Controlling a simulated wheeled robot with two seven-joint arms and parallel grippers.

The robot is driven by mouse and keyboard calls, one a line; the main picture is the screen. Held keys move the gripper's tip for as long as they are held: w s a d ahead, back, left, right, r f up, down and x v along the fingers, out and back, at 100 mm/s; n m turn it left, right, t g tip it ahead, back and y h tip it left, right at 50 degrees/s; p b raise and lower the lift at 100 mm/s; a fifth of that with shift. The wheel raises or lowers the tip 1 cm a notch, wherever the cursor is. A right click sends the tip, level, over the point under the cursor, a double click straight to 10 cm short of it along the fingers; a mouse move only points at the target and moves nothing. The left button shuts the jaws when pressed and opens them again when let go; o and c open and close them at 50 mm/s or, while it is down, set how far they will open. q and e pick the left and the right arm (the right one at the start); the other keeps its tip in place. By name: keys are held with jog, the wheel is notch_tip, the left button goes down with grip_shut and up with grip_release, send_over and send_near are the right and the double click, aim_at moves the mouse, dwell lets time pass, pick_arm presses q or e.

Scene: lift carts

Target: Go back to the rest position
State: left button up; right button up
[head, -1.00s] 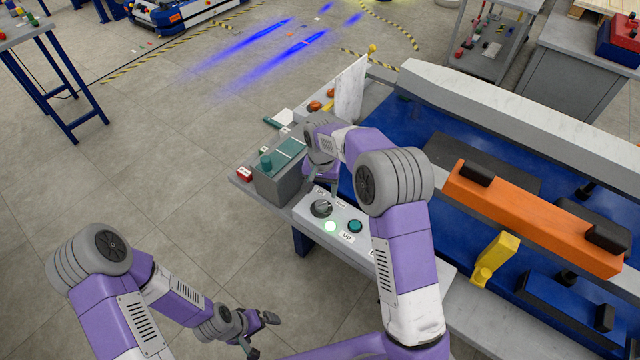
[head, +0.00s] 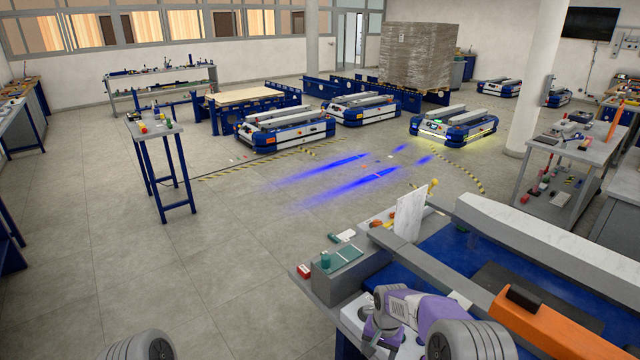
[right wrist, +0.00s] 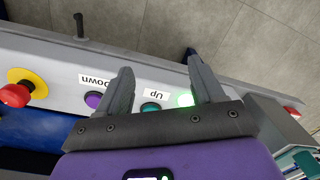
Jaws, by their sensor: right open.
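My right gripper (head: 376,338) is over the cart's control panel (head: 350,314) in the head view. In the right wrist view the right gripper (right wrist: 160,72) is open with nothing between its fingers. Beyond or between the fingers the panel shows a teal "Up" button (right wrist: 150,108) and a lit green light (right wrist: 185,100). A purple "Down" button (right wrist: 93,99) lies left of them. Whether the fingers touch the panel I cannot tell. Only a grey joint of my left arm shows at the head view's bottom left; the left gripper is out of view.
A red emergency button (right wrist: 15,95) on a yellow base sits on the panel. A grey box (head: 338,272) and a white upright sheet (head: 409,216) stand near the right arm. An orange bar (head: 555,325) lies on the cart. Open floor (head: 200,270) extends left, with a small table (head: 152,127) beyond.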

jog(key=s+a+f+n+y, duration=0.2)
jog(key=s+a+f+y, duration=0.15)
jog(key=s+f, duration=1.3)
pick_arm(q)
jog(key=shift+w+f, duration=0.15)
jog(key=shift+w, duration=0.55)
pick_arm(e)
jog(key=s+a, duration=0.2)
jog(key=s, duration=0.7)
jog(key=shift+a+t, duration=0.25)
jog(key=shift+t, duration=0.05)
